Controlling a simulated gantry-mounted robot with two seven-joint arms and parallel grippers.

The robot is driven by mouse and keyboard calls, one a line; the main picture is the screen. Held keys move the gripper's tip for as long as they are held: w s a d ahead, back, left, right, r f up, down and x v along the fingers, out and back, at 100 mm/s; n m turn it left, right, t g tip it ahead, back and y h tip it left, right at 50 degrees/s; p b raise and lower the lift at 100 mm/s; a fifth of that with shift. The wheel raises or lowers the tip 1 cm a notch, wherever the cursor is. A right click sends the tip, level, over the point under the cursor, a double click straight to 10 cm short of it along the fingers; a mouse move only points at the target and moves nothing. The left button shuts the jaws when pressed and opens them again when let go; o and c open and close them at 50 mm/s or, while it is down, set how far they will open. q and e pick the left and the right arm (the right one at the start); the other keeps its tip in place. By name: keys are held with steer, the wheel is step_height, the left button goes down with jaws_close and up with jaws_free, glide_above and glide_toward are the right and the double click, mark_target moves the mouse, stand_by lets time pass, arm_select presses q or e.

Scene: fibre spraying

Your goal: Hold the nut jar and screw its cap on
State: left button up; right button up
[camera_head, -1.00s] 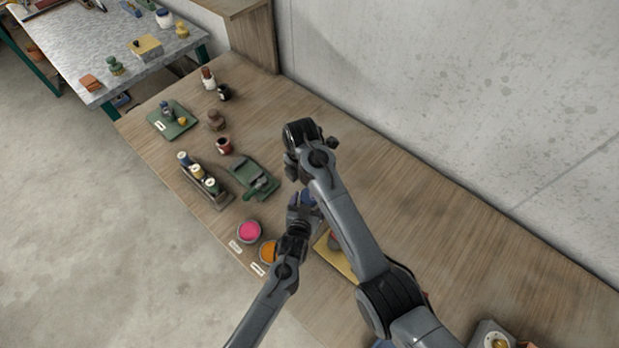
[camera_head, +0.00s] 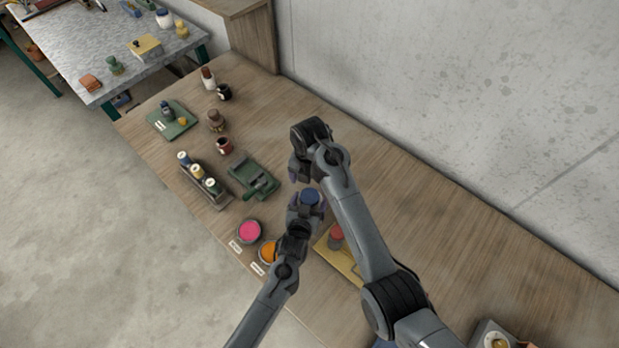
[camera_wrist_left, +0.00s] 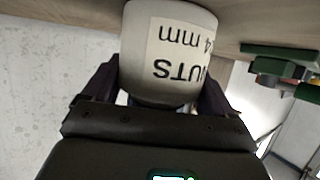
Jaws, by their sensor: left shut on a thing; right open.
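The nut jar (camera_wrist_left: 170,50) is pale, with a label reading "NUTS" and "4 mm", upside down in the left wrist view. My left gripper (camera_wrist_left: 165,95) is shut on it, with dark fingers at both sides. In the head view my left gripper (camera_head: 304,212) holds it above the bench. A round blue cap (camera_head: 310,196) shows at the top of the jar. How tightly it sits cannot be told. My right gripper (camera_head: 298,171) is open and empty, just beyond the cap and apart from it.
A yellow tray (camera_head: 330,254) with a red-topped item (camera_head: 336,234) lies beside my right arm. Pink (camera_head: 250,231) and orange (camera_head: 268,251) bowls stand near the front edge. A green fixture (camera_head: 254,181) and a spool rack (camera_head: 204,184) lie to the left. The bench beside the wall is clear.

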mark_target(310, 196)
steer(key=shift+f, duration=3.75)
steer(key=c, duration=1.1)
steer(key=m, duration=0.6)
steer(key=shift+m, duration=0.3)
steer(key=o, duration=1.2)
